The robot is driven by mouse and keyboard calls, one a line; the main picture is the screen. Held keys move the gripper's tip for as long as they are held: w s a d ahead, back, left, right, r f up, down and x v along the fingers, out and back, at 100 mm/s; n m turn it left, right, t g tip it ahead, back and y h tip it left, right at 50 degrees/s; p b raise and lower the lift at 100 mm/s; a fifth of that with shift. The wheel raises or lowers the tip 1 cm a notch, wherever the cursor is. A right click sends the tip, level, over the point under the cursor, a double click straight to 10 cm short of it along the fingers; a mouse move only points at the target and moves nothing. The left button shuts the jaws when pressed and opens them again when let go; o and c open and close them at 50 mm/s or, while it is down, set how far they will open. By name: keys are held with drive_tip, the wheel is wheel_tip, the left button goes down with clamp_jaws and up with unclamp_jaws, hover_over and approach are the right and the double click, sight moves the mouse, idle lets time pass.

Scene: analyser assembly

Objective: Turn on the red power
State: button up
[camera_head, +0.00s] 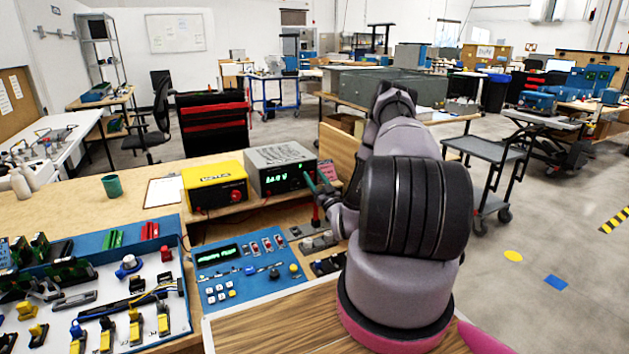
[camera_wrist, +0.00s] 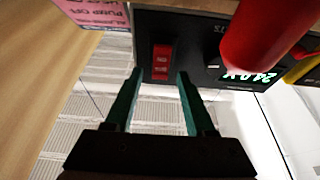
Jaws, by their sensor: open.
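The grey power supply (camera_head: 280,158) has a black front panel with lit green digits and stands on the raised shelf of the bench. In the wrist view its panel (camera_wrist: 200,22) appears upside down, with a red rocker switch (camera_wrist: 161,62) and a green readout (camera_wrist: 246,75) like 24.0 V. My gripper (camera_wrist: 159,74) is open, its two teal fingers apart and pointing at the switch, one on each side of it in the picture. I cannot tell whether they touch the panel. In the head view my gripper (camera_head: 314,184) is at the panel's right end. The switch is hidden there.
A yellow box (camera_head: 214,181) with a red knob stands left of the supply. A blue control panel (camera_head: 245,270) lies in front. A red cylinder (camera_wrist: 262,38) is close to the wrist camera, near the right finger. A pink label (camera_wrist: 95,12) is beside the panel.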

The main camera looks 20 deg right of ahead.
wheel_tip(320, 180, up, 9)
idle(0.3)
idle(0.4)
drive_tip(key=w+a+r+g, duration=0.1)
drive_tip(key=w+r+g, duration=0.35)
drive_tip(key=r, duration=0.65)
drive_tip(key=s+a+r+m+g+h, duration=0.1)
drive_tip(key=s+a+r+g, duration=0.15)
drive_tip(key=r, duration=0.25)
drive_tip(key=s+a+r+m+g+h, duration=0.1)
drive_tip(key=s+a+r, duration=0.15)
drive_tip(key=r, duration=0.35)
drive_tip(key=s+a+r+m+g+y, duration=0.1)
drive_tip(key=s+a, duration=0.3)
drive_tip(key=s, duration=0.7)
drive_tip(key=s+a+r+g+y, duration=0.1)
drive_tip(key=s+a+r+g, duration=0.2)
drive_tip(key=s, duration=0.9)
drive_tip(key=s+a+r+m+g+y, duration=0.1)
drive_tip(key=s+a+r+g, duration=0.2)
drive_tip(key=s, duration=0.9)
drive_tip(key=shift+s+a+r+m, duration=0.25)
drive_tip(key=shift+a+m, duration=0.05)
drive_tip(key=shift+a, duration=0.9)
